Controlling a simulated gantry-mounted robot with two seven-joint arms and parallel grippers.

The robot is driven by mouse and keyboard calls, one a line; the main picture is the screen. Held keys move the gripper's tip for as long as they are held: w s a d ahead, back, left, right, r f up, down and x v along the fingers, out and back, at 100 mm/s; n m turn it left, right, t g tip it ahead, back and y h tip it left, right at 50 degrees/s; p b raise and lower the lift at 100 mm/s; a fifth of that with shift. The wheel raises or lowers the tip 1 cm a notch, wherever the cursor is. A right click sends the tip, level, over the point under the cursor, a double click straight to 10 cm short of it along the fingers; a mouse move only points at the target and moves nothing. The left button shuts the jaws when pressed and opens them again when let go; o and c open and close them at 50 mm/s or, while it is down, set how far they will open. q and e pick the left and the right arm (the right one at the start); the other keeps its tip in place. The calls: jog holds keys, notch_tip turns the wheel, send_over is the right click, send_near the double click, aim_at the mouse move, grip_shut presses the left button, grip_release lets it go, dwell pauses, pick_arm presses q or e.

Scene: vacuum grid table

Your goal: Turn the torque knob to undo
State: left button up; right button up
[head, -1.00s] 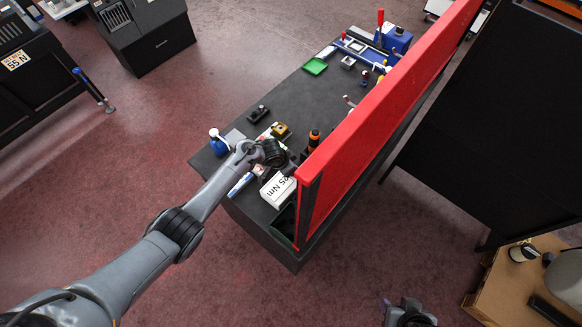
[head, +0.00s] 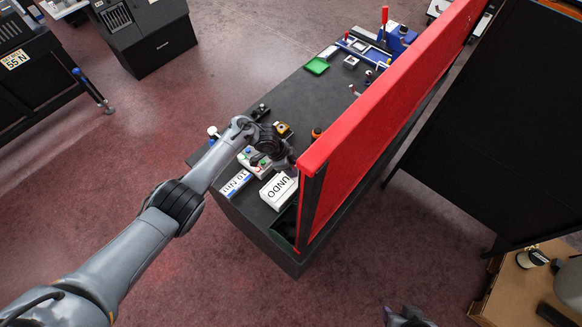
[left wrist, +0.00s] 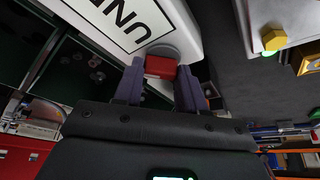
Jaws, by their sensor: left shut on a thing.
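A white box (head: 278,190) stands near the front end of the dark table, with UNDO on its upper face. In the left wrist view the white box (left wrist: 185,15) shows at the top, its lettering partly cut off. A red knob (left wrist: 160,66) sits at the box's edge. My left gripper (left wrist: 158,80) is shut on the red knob, one finger on each side. In the head view my left gripper (head: 287,165) is by the box's far end, where the knob cannot be made out. Part of my right gripper (head: 407,318) shows at the bottom edge; its jaws are unclear.
A tall red-topped panel (head: 390,95) stands close to the right of the box. A device with coloured buttons (head: 254,160) and a blue-and-white labelled item (head: 235,184) lie to its left. A green tray (head: 317,66) lies farther back. The table's middle is mostly clear.

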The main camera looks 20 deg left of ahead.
dwell(0.3)
pick_arm(q)
jog(key=o, duration=1.1)
jog(key=shift+c, duration=0.2)
jog(key=shift+r, duration=0.1)
jog(key=p+v, duration=0.2)
jog(key=v, duration=0.8)
jog(key=shift+r, duration=0.35)
jog(key=shift+f, duration=0.15)
